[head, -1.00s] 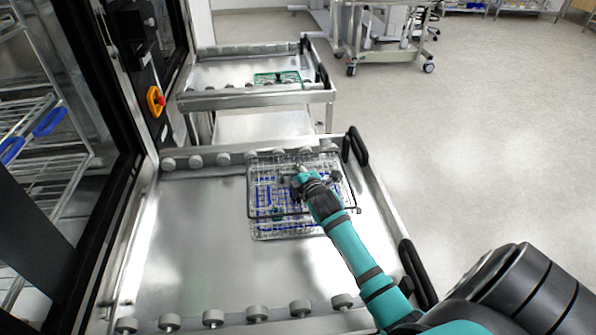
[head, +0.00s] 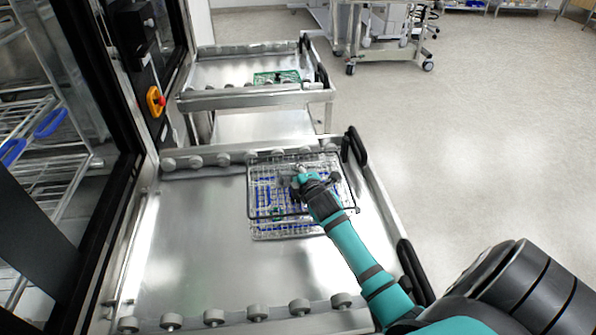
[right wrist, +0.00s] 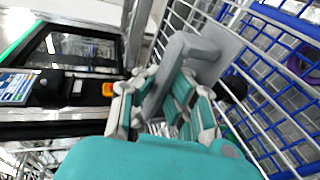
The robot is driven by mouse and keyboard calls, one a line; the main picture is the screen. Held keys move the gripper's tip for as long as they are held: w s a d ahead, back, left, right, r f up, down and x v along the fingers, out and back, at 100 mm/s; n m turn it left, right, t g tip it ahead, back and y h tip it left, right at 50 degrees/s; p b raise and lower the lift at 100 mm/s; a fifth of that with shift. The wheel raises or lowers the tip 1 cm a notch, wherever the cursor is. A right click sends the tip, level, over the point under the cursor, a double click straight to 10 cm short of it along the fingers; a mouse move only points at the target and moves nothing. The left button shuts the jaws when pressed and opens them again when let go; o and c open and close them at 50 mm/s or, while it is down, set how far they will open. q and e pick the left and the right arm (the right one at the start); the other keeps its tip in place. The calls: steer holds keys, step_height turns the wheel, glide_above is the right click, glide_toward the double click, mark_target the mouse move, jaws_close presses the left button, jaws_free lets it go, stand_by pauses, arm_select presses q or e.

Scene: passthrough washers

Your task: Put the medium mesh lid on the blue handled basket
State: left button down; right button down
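The wire basket (head: 268,228) with blue parts stands on the near steel cart. A dark-rimmed mesh frame (head: 352,209) shows over it, reaching past its right side; I cannot clearly separate lid from basket rim. My right gripper (head: 301,174) is over the mesh, pointing away towards the back. My left gripper is not in view.
The near cart (head: 190,240) has bare surface left of the basket and rollers along both ends. A second cart (head: 220,75) with a green basket (head: 276,77) stands behind. An open washer (head: 45,130) with racks is at left. Floor (head: 490,130) at right is clear.

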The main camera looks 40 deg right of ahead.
steer(key=shift+f, duration=0.1)
stand_by(0.3)
steer(key=shift+f+b, duration=0.95)
steer(key=shift+f, duration=0.3)
steer(key=c, duration=2)
jaws_free()
steer(key=o, duration=0.6)
steer(key=shift+f, duration=0.1)
step_height(320, 180, up, 15)
steer(key=p, duration=1.5)
steer(key=shift+p, duration=0.35)
